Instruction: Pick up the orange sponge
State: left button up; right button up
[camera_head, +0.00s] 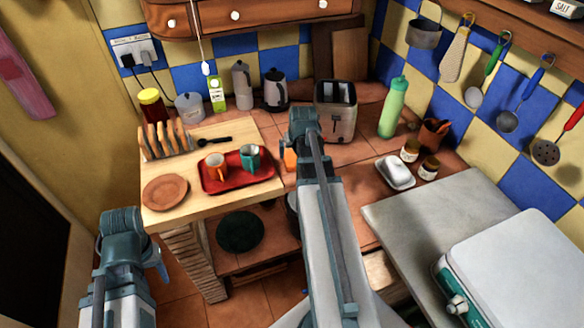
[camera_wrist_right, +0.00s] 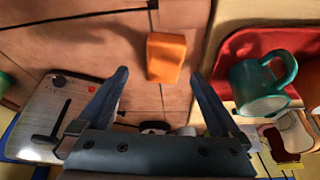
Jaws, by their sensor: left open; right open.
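The orange sponge (camera_head: 290,160) is on the tiled counter just right of the red tray, partly hidden behind my right arm in the head view. In the right wrist view the sponge (camera_wrist_right: 166,57) is a small orange block beyond and between the fingertips. My right gripper (camera_wrist_right: 158,75) is open, with its two fingers apart and nothing between them. In the head view the right gripper is mostly hidden behind its own wrist. My left gripper (camera_head: 160,262) is low at the left, in front of the wooden counter, open and away from the sponge.
A green bottle (camera_head: 393,108) and white dish (camera_head: 391,179) stand at right. Bare tiles surround the sponge.

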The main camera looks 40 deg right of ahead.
aim_at(292, 158)
jog(key=shift+w+a+b+x, duration=0.1)
jog(key=shift+b+x, duration=1.1)
jog(key=shift+x, duration=0.25)
jog(key=shift+w+a+b+x, duration=0.15)
jog(key=shift+b+x, duration=1)
jog(key=shift+x, duration=0.25)
jog(key=shift+r, duration=0.2)
jog(key=shift+c, duration=0.4)
jog(key=c, duration=1.3)
pick_arm(q)
notch_tip(292, 158, down, 5)
jog(key=shift+r, duration=0.1)
